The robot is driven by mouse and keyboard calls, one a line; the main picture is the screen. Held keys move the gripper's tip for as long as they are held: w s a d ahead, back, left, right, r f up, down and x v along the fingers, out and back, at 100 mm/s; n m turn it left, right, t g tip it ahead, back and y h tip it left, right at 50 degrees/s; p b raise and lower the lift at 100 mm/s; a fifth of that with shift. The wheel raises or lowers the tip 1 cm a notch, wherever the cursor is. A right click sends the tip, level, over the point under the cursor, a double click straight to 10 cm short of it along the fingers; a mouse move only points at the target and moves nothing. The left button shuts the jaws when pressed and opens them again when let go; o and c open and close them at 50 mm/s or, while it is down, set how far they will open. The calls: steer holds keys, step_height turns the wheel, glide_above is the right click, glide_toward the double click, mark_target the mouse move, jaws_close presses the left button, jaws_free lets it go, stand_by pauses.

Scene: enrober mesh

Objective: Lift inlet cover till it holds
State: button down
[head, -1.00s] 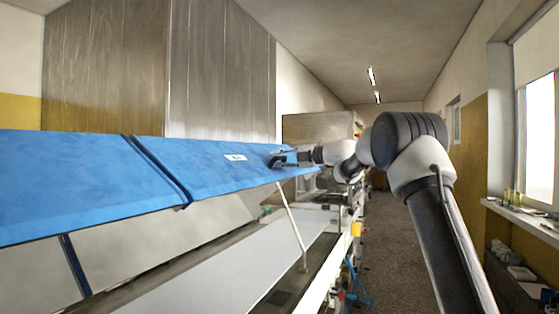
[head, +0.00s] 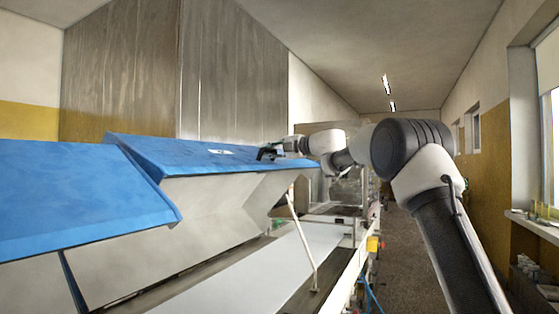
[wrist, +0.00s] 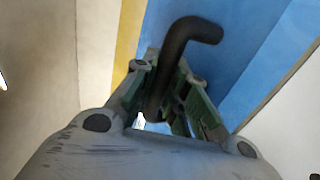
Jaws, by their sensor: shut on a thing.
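The inlet cover (head: 185,155) is the blue lid on the right in the head view, tilted up above the neighbouring lid, with a white label on top. My gripper (head: 268,153) is at its far right end. In the wrist view my gripper (wrist: 168,78) is shut on the cover's black bent handle (wrist: 185,38), with the blue cover surface (wrist: 235,60) behind it. The fingertips' contact with the handle is partly hidden. A thin pale strut (head: 303,243) stands under the cover's right end.
A second blue lid (head: 70,195) lies lower at the left. A white belt (head: 255,275) runs under the covers. A tall metal cabinet (head: 200,75) stands behind. The aisle floor (head: 405,250) at the right is clear; a window sill (head: 535,222) lines the right wall.

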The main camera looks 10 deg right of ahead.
steer(key=shift+r, duration=0.1)
steer(key=c, duration=1.7)
jaws_free()
steer(key=v, duration=1.2)
